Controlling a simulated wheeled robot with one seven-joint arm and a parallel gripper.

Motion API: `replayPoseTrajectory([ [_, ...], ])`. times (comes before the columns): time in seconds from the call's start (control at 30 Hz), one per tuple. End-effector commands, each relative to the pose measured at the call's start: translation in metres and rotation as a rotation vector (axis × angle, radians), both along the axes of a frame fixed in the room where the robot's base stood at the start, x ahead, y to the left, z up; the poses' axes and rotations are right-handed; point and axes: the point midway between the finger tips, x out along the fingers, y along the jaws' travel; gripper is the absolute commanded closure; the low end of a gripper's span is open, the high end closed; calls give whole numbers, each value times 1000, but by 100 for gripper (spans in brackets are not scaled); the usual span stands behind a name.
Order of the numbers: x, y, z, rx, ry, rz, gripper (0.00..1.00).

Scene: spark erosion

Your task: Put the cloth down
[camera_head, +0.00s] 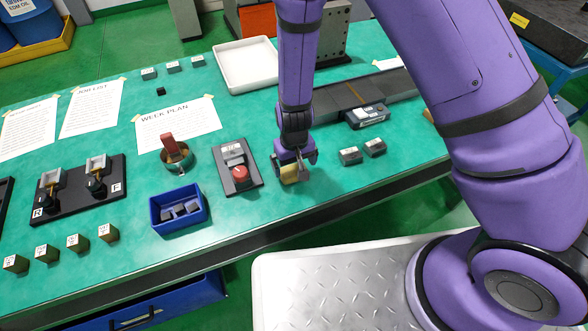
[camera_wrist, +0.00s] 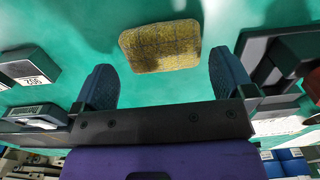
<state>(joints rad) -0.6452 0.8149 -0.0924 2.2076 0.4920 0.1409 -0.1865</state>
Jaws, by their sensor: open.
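The cloth (camera_wrist: 160,46) is a small yellow-grey folded pad. In the wrist view it lies on the green table top, just ahead of and between my fingertips, with a gap on both sides. In the head view the cloth (camera_head: 289,175) shows partly, below my gripper (camera_head: 296,164), near the front edge of the table. In the wrist view my gripper (camera_wrist: 162,68) is open and its fingers do not touch the cloth. Part of the cloth is hidden by my gripper in the head view.
Left of my gripper stands a grey box with a red button (camera_head: 240,173). Two small grey blocks (camera_head: 350,155) stand to the right. A white tray (camera_head: 246,66) lies behind.

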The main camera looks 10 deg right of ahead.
Motion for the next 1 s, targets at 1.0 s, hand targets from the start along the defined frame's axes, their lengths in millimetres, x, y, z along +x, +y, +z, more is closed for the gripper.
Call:
replayPoseTrajectory([
  [1.0, 11, -8, 111, 38, -15, -20, 0],
])
